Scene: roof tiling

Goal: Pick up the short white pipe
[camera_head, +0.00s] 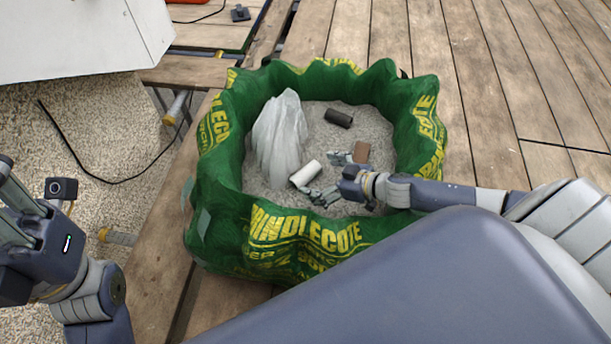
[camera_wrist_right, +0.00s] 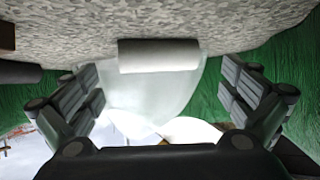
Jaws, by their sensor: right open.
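The short white pipe (camera_head: 306,173) lies on grey gravel inside a green sack with rolled-down sides. My right gripper (camera_head: 319,173) reaches into the sack from the right, open, with its fingers spread near the pipe's right end. In the right wrist view, the white pipe (camera_wrist_right: 158,55) lies crosswise ahead of the open right gripper (camera_wrist_right: 160,78), between the two spread fingers and apart from them.
The green sack's wall (camera_head: 300,240) surrounds the gravel (camera_head: 345,140). A pale translucent peaked thing (camera_head: 280,135) stands left of the pipe. A dark pipe (camera_head: 338,118) and a brown piece (camera_head: 361,152) lie behind and to the right. Wooden planks (camera_head: 480,80) are clear at right.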

